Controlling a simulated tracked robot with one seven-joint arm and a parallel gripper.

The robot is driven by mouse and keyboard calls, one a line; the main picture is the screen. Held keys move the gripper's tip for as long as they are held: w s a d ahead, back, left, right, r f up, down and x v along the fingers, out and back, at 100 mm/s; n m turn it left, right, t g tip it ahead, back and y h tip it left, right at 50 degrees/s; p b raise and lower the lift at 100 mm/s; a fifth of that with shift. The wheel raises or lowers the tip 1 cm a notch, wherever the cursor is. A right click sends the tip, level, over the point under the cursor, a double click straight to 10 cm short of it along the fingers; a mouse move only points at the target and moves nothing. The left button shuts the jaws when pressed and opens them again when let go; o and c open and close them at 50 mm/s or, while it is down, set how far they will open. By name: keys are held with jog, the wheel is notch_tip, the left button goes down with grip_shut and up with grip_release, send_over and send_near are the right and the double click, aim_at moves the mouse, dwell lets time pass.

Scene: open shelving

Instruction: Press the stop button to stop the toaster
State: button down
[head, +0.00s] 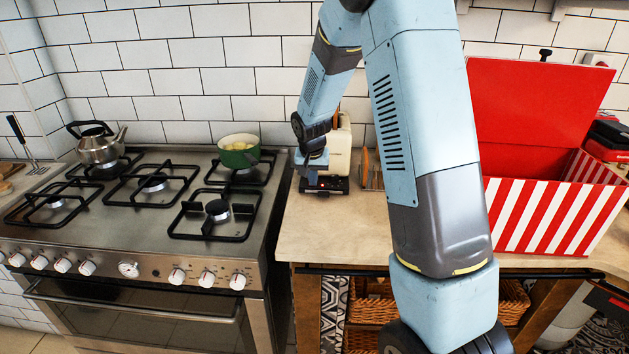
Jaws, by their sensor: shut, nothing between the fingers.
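The toaster (340,150) is a cream-white appliance at the back of the wooden counter, just right of the stove. A slice of brown bread seems to show at its top. Its dark lower front (338,185) carries a small light or button, too small to make out. My gripper (318,186) is shut and empty, pointing down right in front of the toaster's left side. I cannot tell whether it touches the toaster. My arm and gripper hide part of the toaster, and the stop button cannot be made out.
A gas stove (110,235) with a kettle (100,148) and a green pot (238,151) stands left. A red-and-white striped box (550,215) with its lid up stands right. A small rack (371,172) sits beside the toaster. The counter front (330,235) is clear.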

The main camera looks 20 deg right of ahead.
jog(key=v, duration=0.6)
jog(key=shift+a+r, duration=0.2)
jog(key=shift+r, duration=0.15)
jog(key=shift+d+r, duration=0.1)
jog(key=s+d+r+n+t, duration=0.2)
jog(key=s+d+r, duration=0.1)
jog(key=s+r, duration=1.3)
jog(key=s+r+n+y, duration=0.1)
jog(key=s, duration=1.8)
jog(key=shift+s+d+r+n+t, duration=0.2)
jog(key=shift+s+r+n+t, duration=0.1)
jog(key=shift+r, duration=0.1)
